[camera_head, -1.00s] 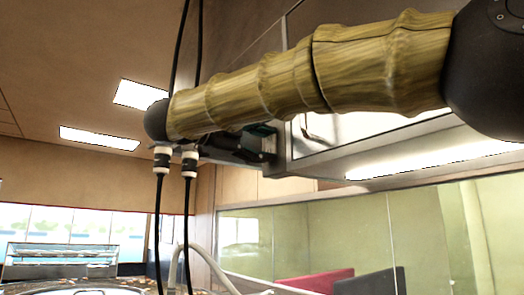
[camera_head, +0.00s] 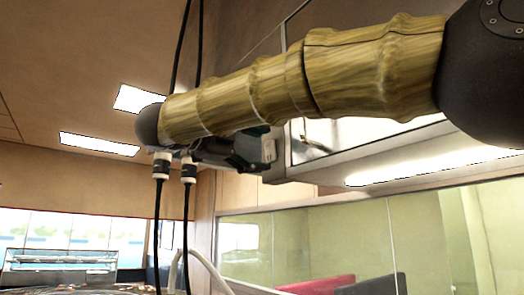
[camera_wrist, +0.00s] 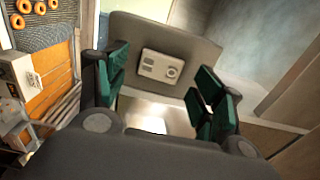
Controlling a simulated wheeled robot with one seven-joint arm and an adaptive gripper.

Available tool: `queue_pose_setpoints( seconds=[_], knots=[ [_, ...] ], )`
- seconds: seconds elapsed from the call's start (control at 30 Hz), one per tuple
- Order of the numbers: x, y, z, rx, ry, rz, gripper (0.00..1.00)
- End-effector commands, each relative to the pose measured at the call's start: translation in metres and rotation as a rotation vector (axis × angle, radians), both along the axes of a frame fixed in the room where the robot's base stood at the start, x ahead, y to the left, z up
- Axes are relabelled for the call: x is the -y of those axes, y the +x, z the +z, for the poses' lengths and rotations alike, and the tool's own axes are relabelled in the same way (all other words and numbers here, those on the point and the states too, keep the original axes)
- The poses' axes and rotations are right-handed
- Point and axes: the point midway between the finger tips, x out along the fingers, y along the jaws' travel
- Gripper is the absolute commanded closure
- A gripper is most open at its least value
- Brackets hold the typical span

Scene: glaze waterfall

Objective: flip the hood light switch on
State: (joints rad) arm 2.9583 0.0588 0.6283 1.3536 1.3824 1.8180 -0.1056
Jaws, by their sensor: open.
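The range hood (camera_head: 400,155) is a large pale metal box at the upper right of the head view, partly hidden behind my arm. In the wrist view, a small white plate with a round knob and small marks, seemingly the hood's switch (camera_wrist: 161,67), sits on a grey panel (camera_wrist: 185,40). My gripper (camera_wrist: 160,88) has dark green finger pads spread apart, one on each side of the plate in the picture. Nothing is between them, and I see no contact with the plate. In the head view my gripper (camera_head: 252,150) is beside the hood's near left end, partly covered by my arm.
A lit strip (camera_head: 430,168) runs along the hood's underside. A glass partition (camera_head: 330,235) and red seat back (camera_head: 318,285) lie beyond. In the wrist view, a rack with orange rings (camera_wrist: 28,20) and a wooden tray (camera_wrist: 52,85) are at left.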

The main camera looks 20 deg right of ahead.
Motion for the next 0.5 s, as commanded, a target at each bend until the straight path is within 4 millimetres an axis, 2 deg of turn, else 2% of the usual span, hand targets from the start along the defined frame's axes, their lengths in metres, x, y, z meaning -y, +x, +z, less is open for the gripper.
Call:
queue_pose_setpoints(
  seconds=[0.3,0.5],
  knots=[
    [-0.056,-0.020,-0.001,0.001,-0.002,0.001,0.32],
    [-0.083,-0.030,-0.001,0.000,-0.001,0.000,0.32]
  ],
)
